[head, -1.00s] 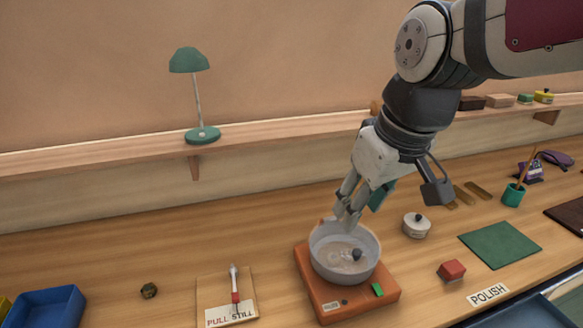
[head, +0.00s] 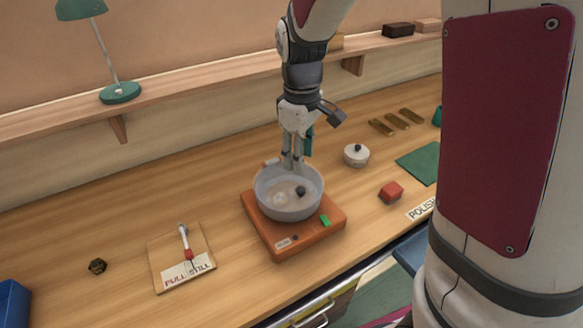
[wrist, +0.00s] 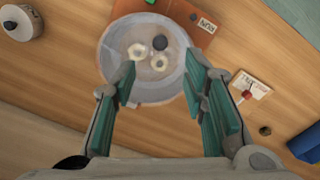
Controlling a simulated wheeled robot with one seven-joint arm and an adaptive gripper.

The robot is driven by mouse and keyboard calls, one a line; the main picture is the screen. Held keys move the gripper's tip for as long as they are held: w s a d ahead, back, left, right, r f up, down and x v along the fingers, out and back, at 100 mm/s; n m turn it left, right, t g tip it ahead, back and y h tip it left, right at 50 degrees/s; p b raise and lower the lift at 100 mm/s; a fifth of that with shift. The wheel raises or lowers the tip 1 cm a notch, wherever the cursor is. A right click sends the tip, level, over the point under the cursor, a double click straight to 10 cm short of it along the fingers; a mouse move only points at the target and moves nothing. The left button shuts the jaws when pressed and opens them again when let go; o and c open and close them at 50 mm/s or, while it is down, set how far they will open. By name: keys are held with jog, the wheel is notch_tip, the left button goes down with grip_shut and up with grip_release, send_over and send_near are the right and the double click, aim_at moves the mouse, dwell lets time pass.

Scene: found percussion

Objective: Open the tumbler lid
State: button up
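The tumbler is a grey round bowl (head: 262,192) on an orange base (head: 270,236) with a green button (head: 325,220). A dark knob or ball (head: 300,191) and pale ring-shaped pieces (wrist: 138,51) show within its rim; I cannot tell whether a clear lid covers them. A small pale piece (head: 271,162) sticks out at the far-left rim. My gripper (head: 293,167) points down at the bowl's far rim. In the wrist view its green-padded fingers (wrist: 162,75) are apart, with the bowl's edge between and beyond them. Contact with the rim is unclear.
A white round pot (head: 356,158) with a black knob stands right of the tumbler. A red block (head: 391,192) and green mat (head: 420,164) lie farther right. A board with a red-tipped tool (head: 180,262) lies left. The shelf (head: 170,98) runs behind.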

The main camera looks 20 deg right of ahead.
aim_at(301, 189)
notch_tip(301, 189, down, 10)
jog(key=shift+d+r, duration=0.1)
dwell(0.4)
grip_shut()
